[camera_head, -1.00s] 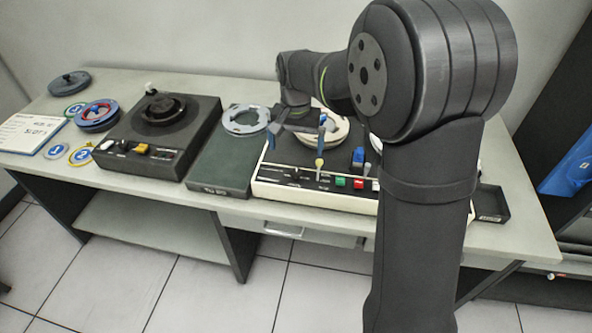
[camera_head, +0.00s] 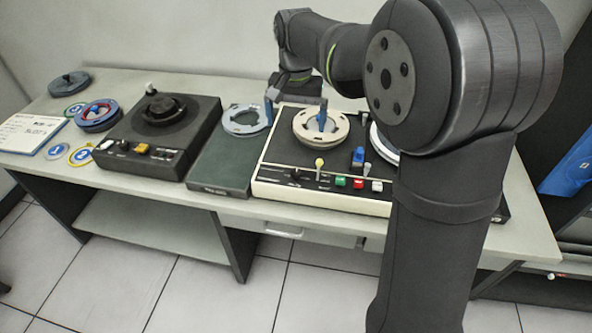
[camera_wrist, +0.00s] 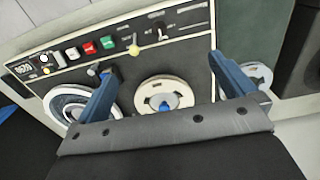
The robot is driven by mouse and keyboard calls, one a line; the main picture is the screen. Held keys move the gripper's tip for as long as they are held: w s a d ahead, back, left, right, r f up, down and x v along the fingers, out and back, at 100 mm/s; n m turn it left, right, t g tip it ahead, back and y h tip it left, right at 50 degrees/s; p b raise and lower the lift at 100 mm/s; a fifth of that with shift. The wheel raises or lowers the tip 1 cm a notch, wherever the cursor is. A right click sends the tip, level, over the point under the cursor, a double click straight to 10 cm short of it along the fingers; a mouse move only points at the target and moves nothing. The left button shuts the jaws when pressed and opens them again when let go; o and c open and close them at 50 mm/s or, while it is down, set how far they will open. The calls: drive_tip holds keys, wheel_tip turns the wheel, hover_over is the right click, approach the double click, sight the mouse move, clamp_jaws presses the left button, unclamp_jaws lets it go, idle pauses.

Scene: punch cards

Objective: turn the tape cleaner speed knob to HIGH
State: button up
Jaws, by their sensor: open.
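A black-topped machine with a cream front (camera_head: 372,207) holds two reels and a front row of controls. It also fills the upper part of the wrist view (camera_wrist: 190,62). A dark knob (camera_head: 295,174) sits on its front strip and also shows in the wrist view (camera_wrist: 161,33). Beside it is a yellow-topped lever (camera_head: 319,162). The labels are too small to read, so I cannot tell the knob's setting. My gripper (camera_head: 296,114) is open and empty above the machine's rear left part. In the wrist view its blue fingers (camera_wrist: 160,66) straddle the cream reel (camera_wrist: 165,92).
Green (camera_head: 340,182), red (camera_head: 358,184) and white (camera_head: 377,186) buttons line the front strip. A blue-topped lever (camera_head: 358,155) stands behind them. A dark green box (camera_head: 218,178) and a black deck (camera_head: 163,133) are to the left.

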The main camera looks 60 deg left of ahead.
drive_tip(key=shift+r, duration=1)
